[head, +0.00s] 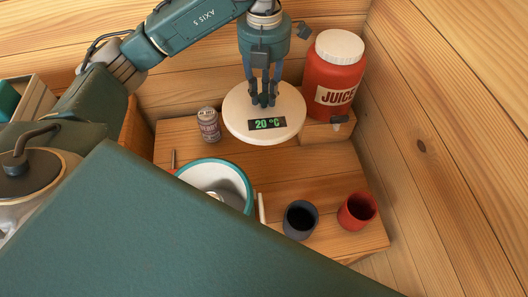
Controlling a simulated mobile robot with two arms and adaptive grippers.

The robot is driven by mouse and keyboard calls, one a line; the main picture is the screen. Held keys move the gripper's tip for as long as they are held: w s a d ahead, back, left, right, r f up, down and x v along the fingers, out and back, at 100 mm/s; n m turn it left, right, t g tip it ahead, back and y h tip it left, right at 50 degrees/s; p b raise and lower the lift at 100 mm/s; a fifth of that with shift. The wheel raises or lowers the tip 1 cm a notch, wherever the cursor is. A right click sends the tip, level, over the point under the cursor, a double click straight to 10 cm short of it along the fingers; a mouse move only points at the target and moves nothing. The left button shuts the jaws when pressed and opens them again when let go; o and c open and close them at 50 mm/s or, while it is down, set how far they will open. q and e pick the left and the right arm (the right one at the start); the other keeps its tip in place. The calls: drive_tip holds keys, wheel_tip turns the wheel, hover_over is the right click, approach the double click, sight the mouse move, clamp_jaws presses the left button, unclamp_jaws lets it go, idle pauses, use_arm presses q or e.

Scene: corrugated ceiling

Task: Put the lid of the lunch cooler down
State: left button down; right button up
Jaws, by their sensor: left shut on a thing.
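The lid (239,108) is a round cream disc with a dark display reading 20 °C. My left gripper (263,101) points down at the middle of the lid and is shut on it, probably on a handle that the fingers hide. The lunch cooler (245,178) stands open below and left of the lid in the picture, with a teal rim and a pale inside. Something small shows inside it, too unclear to name. Its lower part is hidden by the dark green surface in front. My right gripper is not in view.
A red juice jug (334,76) with a white cap stands on a wooden block (312,130), close right of the lid. A can (208,125) stands left of the lid. A dark cup (300,217) and a red cup (357,210) stand near the wooden table's (310,180) front right.

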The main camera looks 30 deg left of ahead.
use_arm(q)
wheel_tip(320, 180, down, 20)
drive_tip(key=p, duration=0.3)
drive_tip(key=shift+r, duration=0.25)
drive_tip(key=shift+f, duration=0.2)
drive_tip(key=shift+f, duration=0.25)
drive_tip(key=c, duration=1.5)
unclamp_jaws()
drive_tip(key=shift+r, duration=0.1)
